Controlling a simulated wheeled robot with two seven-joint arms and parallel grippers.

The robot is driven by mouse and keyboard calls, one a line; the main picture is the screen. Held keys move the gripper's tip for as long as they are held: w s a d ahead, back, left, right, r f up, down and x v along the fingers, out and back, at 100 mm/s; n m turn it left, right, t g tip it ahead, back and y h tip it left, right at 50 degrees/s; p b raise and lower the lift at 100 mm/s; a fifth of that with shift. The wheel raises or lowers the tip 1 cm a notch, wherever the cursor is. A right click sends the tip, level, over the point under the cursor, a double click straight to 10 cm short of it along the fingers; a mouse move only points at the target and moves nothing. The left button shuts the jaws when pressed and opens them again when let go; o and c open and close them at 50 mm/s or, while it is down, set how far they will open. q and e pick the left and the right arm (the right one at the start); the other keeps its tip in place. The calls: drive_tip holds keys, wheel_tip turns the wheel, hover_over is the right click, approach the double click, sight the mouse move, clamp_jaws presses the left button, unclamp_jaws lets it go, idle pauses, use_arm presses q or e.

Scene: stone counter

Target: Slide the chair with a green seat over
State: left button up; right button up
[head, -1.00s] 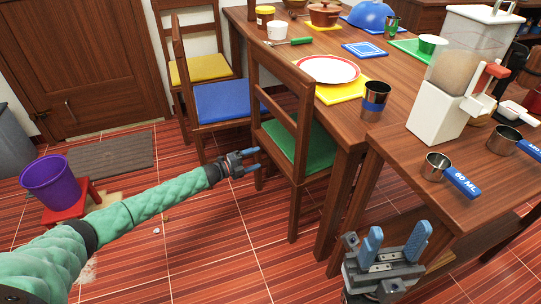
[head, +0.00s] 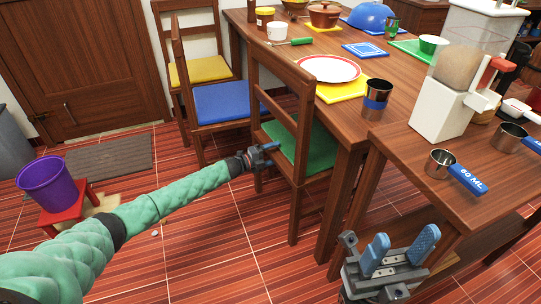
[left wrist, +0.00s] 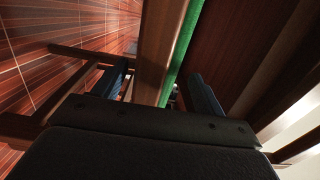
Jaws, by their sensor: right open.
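The wooden chair with a green seat (head: 318,150) stands at the table's near-left side, with its back post toward me. My left gripper (head: 266,154) is at the chair's near-left side, at seat height. In the left wrist view, its two blue fingers stand apart on either side of a wooden part of the chair (left wrist: 157,50), with the green seat edge (left wrist: 186,40) beside it. A gap shows at the left finger, so the gripper looks open around the wood. My right gripper (head: 403,246) is open and empty, low at the front right near the counter.
A chair with a blue seat (head: 222,103) and one with a yellow seat (head: 203,68) stand behind. The dining table (head: 350,122) holds dishes. A purple bucket (head: 45,184) sits on a red stool (head: 66,212) at left. The tiled floor between is mostly clear.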

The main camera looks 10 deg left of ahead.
use_arm(q)
clamp_jaws()
